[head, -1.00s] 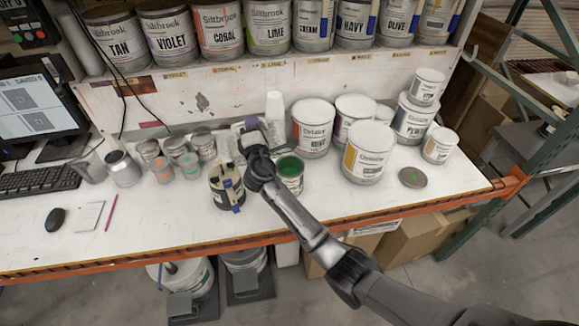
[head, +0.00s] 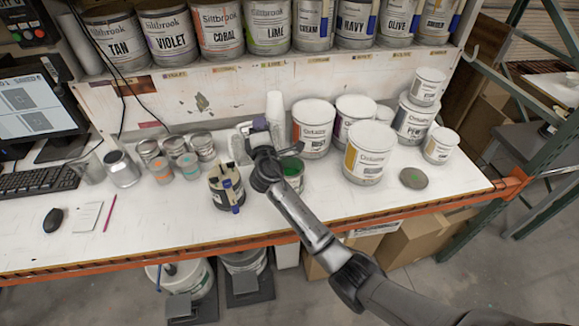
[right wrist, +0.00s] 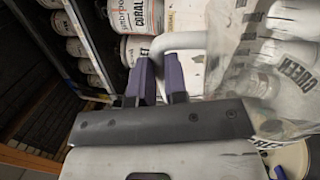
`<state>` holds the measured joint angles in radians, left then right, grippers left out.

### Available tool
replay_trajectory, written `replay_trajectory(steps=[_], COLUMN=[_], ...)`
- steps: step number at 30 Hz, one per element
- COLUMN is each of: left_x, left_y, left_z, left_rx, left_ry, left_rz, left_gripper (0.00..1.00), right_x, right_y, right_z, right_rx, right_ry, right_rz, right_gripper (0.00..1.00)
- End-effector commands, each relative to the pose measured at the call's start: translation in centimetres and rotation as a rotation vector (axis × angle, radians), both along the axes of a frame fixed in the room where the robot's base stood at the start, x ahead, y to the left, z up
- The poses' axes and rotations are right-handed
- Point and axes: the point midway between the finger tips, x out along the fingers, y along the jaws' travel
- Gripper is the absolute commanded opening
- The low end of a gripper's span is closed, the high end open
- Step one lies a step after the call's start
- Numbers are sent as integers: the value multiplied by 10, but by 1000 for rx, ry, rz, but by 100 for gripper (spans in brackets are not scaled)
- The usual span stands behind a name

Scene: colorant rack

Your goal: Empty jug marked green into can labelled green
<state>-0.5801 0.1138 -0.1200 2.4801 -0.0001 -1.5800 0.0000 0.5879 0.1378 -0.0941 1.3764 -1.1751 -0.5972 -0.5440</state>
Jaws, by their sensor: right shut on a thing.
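My right gripper (head: 262,138) is shut on the pale handle of the clear jug (right wrist: 268,85). The handle sits between the purple finger pads in the right wrist view (right wrist: 163,80). The jug's GREEN lettering runs steeply slanted, so the jug is strongly tilted. In the head view the jug is mostly hidden by the gripper and arm. The open can (head: 292,183) with green inside stands on the bench just below the gripper. I cannot make out any stream. My left gripper is out of view.
A brush-holding pot (head: 226,190) stands close left of the can. White-lidded cans (head: 368,155) and a stack of white cups (head: 275,106) stand behind and right. A lid with a green spot (head: 413,178) lies right. The bench front is mostly clear.

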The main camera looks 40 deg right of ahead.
Motion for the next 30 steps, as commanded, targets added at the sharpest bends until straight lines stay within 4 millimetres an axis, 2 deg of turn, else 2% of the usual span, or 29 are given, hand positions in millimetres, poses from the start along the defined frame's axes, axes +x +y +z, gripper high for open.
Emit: replay_trajectory(steps=[19,21,23,24,27,30], left_x=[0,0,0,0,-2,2], left_y=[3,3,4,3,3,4], left_z=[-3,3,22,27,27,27], left_rx=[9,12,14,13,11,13], left_ry=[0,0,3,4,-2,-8], left_rz=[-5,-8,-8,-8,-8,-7], left_gripper=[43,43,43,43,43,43], right_x=[-5,1,16,23,26,27], right_y=[-8,2,25,35,41,42], right_z=[4,2,25,29,17,16], right_rx=[49,-9,-100,-146,-217,-223], right_ry=[-31,8,58,87,135,139], right_rz=[0,2,4,4,-2,-1], right_gripper=[0,0,0,0,0,0])
